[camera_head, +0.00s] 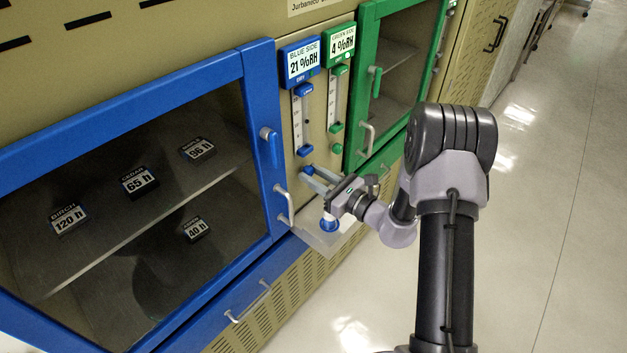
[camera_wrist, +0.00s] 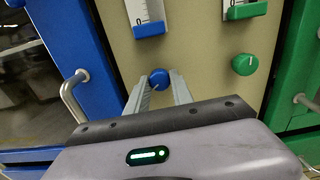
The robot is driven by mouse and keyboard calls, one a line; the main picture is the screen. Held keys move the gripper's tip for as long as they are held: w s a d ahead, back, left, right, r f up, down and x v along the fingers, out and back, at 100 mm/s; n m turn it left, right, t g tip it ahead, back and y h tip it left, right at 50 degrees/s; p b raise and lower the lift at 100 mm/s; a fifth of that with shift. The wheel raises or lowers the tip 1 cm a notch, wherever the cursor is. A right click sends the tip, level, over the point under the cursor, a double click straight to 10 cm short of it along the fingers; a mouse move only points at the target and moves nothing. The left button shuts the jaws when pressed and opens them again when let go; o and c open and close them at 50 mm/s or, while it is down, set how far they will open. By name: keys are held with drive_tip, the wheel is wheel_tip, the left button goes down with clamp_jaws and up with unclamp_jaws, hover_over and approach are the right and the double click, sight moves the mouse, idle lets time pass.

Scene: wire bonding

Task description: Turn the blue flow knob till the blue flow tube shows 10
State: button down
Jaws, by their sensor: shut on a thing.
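The blue flow knob (camera_wrist: 159,77) is on the beige panel, with a pale pointer line on its face. My gripper (camera_wrist: 160,82) is shut on it, one ribbed finger on each side. In the head view my gripper (camera_head: 308,173) reaches the panel from the lower right, and its fingers hide part of the knob. The blue flow tube (camera_head: 302,118) stands above the knob, under the "BLUE SIDE 21 %RH" display (camera_head: 301,62). A small dark float seems to sit around its middle, but its reading is too small to tell. The wrist view shows only the tube's lower end (camera_wrist: 146,15), marked 0.
The green knob (camera_wrist: 245,64) and green flow tube (camera_head: 334,100) are close on the right. The blue door handle (camera_head: 284,204) stands out at left and the green door handle (camera_head: 366,139) at right. A pale ledge (camera_head: 318,242) with a blue-and-white item (camera_head: 329,224) lies below my gripper.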

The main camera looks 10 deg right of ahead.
drive_tip(key=shift+f+n+b, duration=0.15)
drive_tip(key=shift+n+b, duration=0.3)
drive_tip(key=shift+n, duration=0.45)
drive_tip(key=c, duration=1.1)
unclamp_jaws()
drive_tip(key=p+v, duration=0.3)
drive_tip(key=v, duration=1.4)
drive_tip(key=shift+s+d, duration=0.15)
